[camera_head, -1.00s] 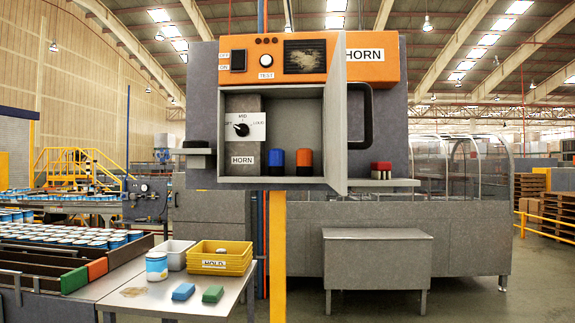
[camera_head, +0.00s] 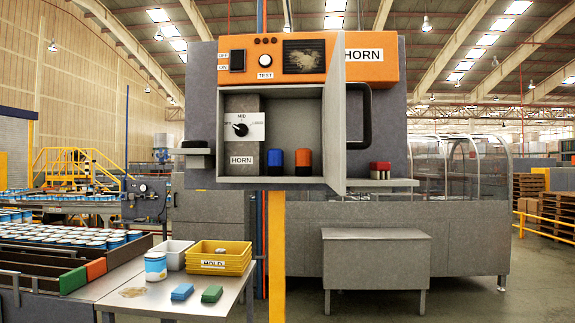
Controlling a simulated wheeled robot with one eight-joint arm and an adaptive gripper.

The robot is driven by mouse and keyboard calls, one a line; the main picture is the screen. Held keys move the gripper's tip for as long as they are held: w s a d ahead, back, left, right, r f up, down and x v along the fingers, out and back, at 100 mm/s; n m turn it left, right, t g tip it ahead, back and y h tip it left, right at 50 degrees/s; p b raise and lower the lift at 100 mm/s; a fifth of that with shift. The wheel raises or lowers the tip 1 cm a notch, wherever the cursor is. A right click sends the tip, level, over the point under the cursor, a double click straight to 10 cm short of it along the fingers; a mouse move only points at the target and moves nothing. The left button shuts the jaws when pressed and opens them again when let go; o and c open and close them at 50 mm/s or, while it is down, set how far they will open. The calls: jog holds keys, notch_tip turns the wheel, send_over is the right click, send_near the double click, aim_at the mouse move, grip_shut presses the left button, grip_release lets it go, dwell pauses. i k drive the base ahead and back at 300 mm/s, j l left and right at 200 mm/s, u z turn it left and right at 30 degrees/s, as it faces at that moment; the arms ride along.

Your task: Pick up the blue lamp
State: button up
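The blue lamp (camera_head: 275,161) is a small upright blue cap on a dark base. It stands on the floor of the open grey compartment (camera_head: 268,184) in the horn panel, in the head camera view. An orange lamp (camera_head: 303,161) of the same shape stands just to its right, with a narrow gap between them. Nothing covers the blue lamp from this side. My gripper and arm do not show in this view.
The compartment's open door (camera_head: 345,110), with a dark handle (camera_head: 367,105), sticks out at the right. A rotary knob (camera_head: 240,129) is at the left inside. Below left, a table (camera_head: 140,303) holds yellow trays (camera_head: 218,257), a can (camera_head: 155,267) and blocks.

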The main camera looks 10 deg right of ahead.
aim_at(275, 156)
jog(key=i+u, duration=0.1)
jog(key=i, duration=0.95)
